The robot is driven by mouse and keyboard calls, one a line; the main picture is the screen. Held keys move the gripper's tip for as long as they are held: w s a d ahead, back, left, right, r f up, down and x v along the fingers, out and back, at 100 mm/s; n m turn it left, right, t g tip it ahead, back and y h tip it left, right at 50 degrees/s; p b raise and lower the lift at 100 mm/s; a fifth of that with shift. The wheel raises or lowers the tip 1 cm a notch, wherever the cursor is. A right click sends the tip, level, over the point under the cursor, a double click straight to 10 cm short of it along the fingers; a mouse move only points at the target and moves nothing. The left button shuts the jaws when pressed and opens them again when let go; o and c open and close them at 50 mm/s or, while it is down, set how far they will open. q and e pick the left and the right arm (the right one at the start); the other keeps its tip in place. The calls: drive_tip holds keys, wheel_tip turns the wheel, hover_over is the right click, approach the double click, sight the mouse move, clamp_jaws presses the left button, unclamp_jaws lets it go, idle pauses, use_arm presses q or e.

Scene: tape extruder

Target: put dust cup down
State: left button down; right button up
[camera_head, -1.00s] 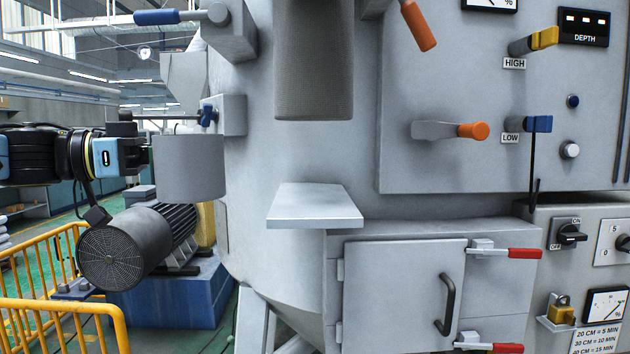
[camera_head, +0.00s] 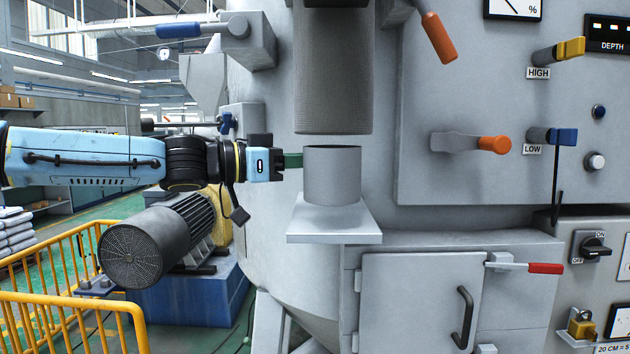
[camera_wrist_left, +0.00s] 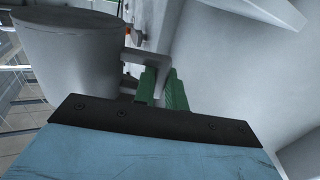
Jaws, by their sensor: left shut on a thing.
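The dust cup (camera_head: 332,178) is a grey open-topped cylinder. In the head view it is upright, over the grey shelf (camera_head: 334,226) and below the mesh cylinder (camera_head: 334,80). Its lower edge appears at or just above the shelf; I cannot tell whether it touches. My left gripper (camera_head: 292,160) reaches in from the left and is shut on the cup's handle. In the left wrist view the cup (camera_wrist_left: 68,60) is at the upper left, and the green fingers (camera_wrist_left: 161,88) hold its grey handle (camera_wrist_left: 146,56). My right gripper is not in view.
The machine's panel with orange-tipped levers (camera_head: 470,143) stands at the right. A door (camera_head: 420,300) with a dark handle and red-tipped latch is below the shelf. A motor (camera_head: 150,250) and yellow railings (camera_head: 75,312) are at the lower left.

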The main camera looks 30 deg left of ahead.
use_arm(q)
drive_tip(key=shift+w+d, duration=0.45)
drive_tip(key=shift+w, duration=0.15)
wheel_tip(320, 180, down, 4)
drive_tip(key=shift+r, duration=0.25)
drive_tip(key=shift+f+b, duration=0.15)
drive_tip(key=shift+b, duration=0.15)
drive_tip(key=c, duration=1.5)
unclamp_jaws()
drive_tip(key=shift+o, duration=0.2)
